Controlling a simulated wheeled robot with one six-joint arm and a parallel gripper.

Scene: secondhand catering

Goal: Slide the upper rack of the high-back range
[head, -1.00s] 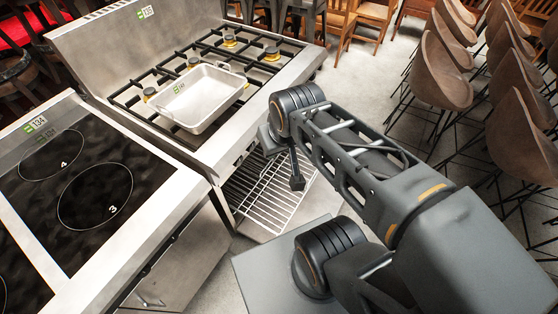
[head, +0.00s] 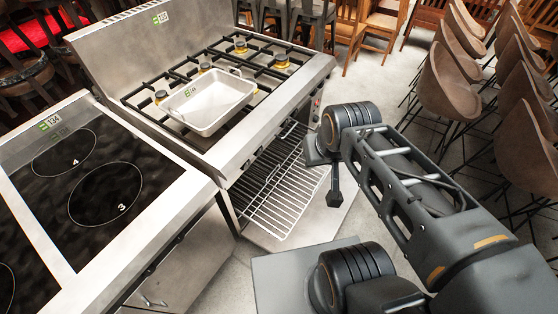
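The high-back range (head: 240,155) stands at the centre left, with a tall steel back panel and black pan grates. A wire rack (head: 285,190) shows at its open front, reaching out over a flat panel low at the front (head: 318,218). I cannot tell from this view whether it is the upper rack. My gripper (head: 334,198) points down by the right side of the rack, seemingly apart from it. Its fingers are small and dark here, and whether they are open or shut does not show. The oven's inside is mostly hidden under the cooktop edge.
A cooktop with black glass (head: 98,180) stands close at the left. Brown bucket chairs (head: 450,85) line the right side, and wooden chairs (head: 352,30) stand behind. Bare floor lies between the range and chairs.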

